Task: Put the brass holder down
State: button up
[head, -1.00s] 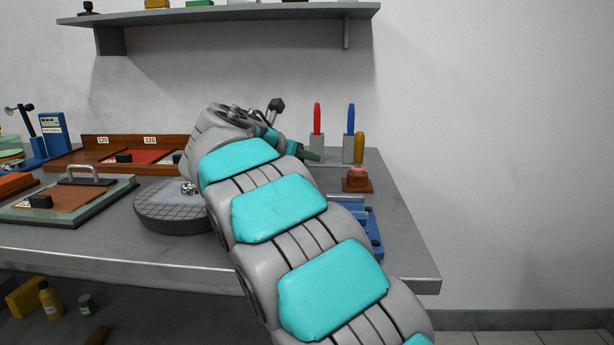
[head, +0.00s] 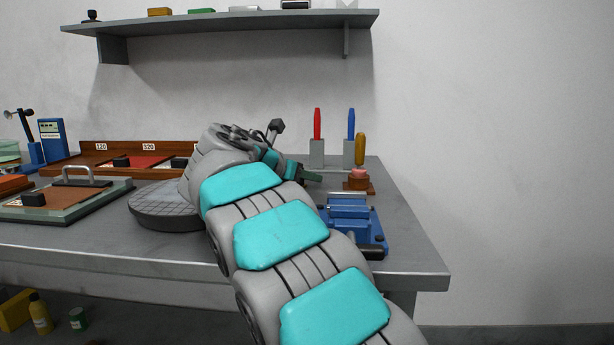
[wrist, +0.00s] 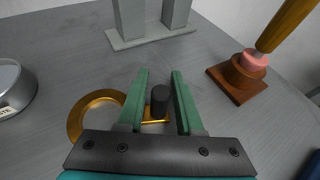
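The brass holder (wrist: 92,112) shows in the wrist view as a flat brass ring at the left, with a brass strip reaching right to a dark upright knob (wrist: 159,101). It appears to lie flat on the grey bench top. My gripper (wrist: 159,72) is open, its two green fingers on either side of the knob, with a visible gap on both sides. Part of the strip is hidden behind the left finger. In the head view my gripper (head: 313,176) is low over the bench, and my arm hides the holder.
A brown wooden stand (wrist: 238,82) with a pink top and an orange handle is to the right. A grey rack (head: 317,153) with red and blue tools stands behind. A round silver object (wrist: 12,88) is at the left, and a blue vise (head: 350,220) at the front right.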

jog(key=shift+o, duration=1.2)
jog(key=shift+r, duration=0.1)
jog(key=p+v, duration=0.1)
jog(key=v, duration=1.1)
